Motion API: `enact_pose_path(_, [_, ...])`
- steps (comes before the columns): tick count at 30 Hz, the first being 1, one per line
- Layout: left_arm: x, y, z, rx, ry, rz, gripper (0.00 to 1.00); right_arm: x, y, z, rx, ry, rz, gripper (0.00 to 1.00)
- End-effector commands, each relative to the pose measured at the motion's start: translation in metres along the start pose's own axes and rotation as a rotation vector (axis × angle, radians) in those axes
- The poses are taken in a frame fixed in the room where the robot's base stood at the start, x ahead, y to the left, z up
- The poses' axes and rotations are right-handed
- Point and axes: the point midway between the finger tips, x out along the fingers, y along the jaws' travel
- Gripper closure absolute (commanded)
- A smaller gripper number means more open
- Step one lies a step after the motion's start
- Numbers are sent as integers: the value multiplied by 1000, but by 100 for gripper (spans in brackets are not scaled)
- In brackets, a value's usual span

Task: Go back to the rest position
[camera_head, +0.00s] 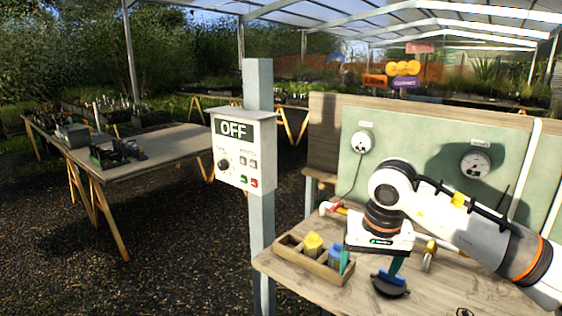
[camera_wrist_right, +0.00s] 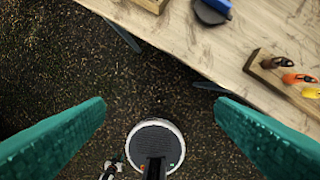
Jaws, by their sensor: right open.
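My right gripper (camera_head: 368,274) shows in the head view in front of the workbench (camera_head: 290,262), its two teal fingers pointing down. In the right wrist view its fingers (camera_wrist_right: 161,103) stand wide apart with nothing between them. There they are over dark gravel ground, just outside the bench edge (camera_wrist_right: 185,50). The right arm comes in from the right in the head view. My left gripper is in neither view.
A wooden tray (camera_head: 288,250) with yellow and blue items stands on the bench, beside a dark round item with blue (camera_head: 390,284). A rack (camera_wrist_right: 272,82) holds tools. A post carries an OFF control box (camera_head: 238,165). Another table (camera_head: 160,150) is at left.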

Motion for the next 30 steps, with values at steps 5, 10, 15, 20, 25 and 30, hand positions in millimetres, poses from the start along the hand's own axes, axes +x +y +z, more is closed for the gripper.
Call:
enact_pose_path(5, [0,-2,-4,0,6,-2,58,22,22,-8,93,94,117,21])
enact_pose_path(10, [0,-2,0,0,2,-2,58,42,47,-17,221,212,246,21])
enact_pose_path(15, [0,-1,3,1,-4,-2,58,66,80,-27,430,398,416,21])
enact_pose_path(20, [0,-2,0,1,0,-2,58,91,116,-33,746,670,599,21])
enact_pose_path(25, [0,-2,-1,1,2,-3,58,137,142,-21,1355,1162,796,21])
enact_pose_path(30, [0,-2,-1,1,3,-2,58,234,113,0,2153,1739,852,21])
